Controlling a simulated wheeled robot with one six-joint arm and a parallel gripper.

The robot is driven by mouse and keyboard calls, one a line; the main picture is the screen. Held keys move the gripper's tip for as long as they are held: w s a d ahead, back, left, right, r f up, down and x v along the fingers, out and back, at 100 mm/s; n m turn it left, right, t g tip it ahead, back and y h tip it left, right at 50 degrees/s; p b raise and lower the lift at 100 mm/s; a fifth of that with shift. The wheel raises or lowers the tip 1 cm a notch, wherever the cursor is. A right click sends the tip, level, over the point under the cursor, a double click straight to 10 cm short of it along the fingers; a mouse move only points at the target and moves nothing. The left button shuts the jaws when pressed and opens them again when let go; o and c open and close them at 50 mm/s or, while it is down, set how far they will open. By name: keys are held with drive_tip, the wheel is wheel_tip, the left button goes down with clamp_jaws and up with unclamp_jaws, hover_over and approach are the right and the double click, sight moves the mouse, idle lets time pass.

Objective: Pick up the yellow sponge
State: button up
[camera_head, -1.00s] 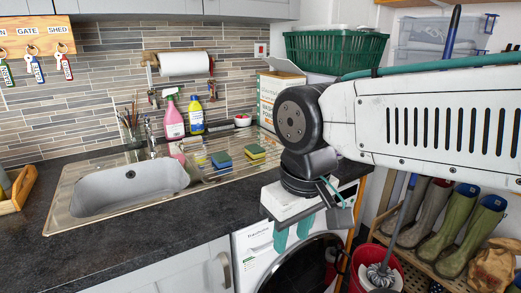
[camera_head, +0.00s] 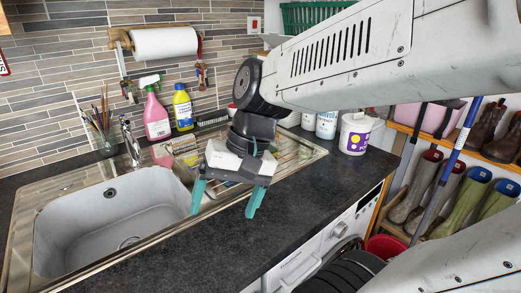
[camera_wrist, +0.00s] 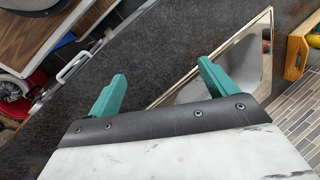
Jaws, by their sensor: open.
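I cannot make out the yellow sponge now. In the head view, my gripper and arm cover much of the draining board (camera_head: 305,152), where two sponges showed earlier. My gripper (camera_head: 224,212) points downward in front of that board, with its two teal fingers spread apart and nothing between them. In the wrist view, the open fingers of my gripper (camera_wrist: 162,75) are over the dark worktop, and no sponge shows there.
The sink basin (camera_head: 110,225) lies left of my gripper. A pink spray bottle (camera_head: 156,118) and a yellow bottle (camera_head: 183,108) stand behind the draining board. A white tub (camera_head: 355,134) stands at the right. The dark worktop (camera_head: 200,250) in front is clear.

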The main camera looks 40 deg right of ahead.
drive_tip(key=w+d+f+m+t+y, duration=0.1)
drive_tip(key=w+d+m+t+y, duration=0.1)
drive_tip(key=w+d+m+t, duration=0.45)
drive_tip(key=w+d+f+m+t+y, duration=0.1)
drive_tip(key=w+d+m+y, duration=0.15)
drive_tip(key=w+m, duration=0.8)
drive_tip(key=w+d+f+m+t+h, duration=0.1)
drive_tip(key=d+f+m+h, duration=0.2)
drive_tip(key=d+m, duration=0.2)
drive_tip(key=w+d+f+m+t+h, duration=0.1)
drive_tip(key=d+m, duration=0.4)
drive_tip(key=d, duration=0.7)
drive_tip(key=w+d+f+m+t+h, duration=0.1)
drive_tip(key=d+f+m+t+h, duration=0.1)
drive_tip(key=d+f+m+h, duration=0.3)
drive_tip(key=shift+w+d+f+t+h, duration=0.15)
drive_tip(key=shift+w+d+t+h, duration=0.05)
drive_tip(key=shift+d, duration=0.95)
drive_tip(key=shift+w+d+f+t+h, duration=0.1)
drive_tip(key=shift+w+d+t+h, duration=0.05)
drive_tip(key=shift+d, duration=0.95)
drive_tip(key=x, duration=0.7)
drive_tip(key=shift+s+d+f, duration=0.1)
drive_tip(key=shift+d+f, duration=0.05)
drive_tip(key=shift+f, duration=0.2)
drive_tip(key=shift+w, duration=0.3)
drive_tip(key=c, duration=1.1)
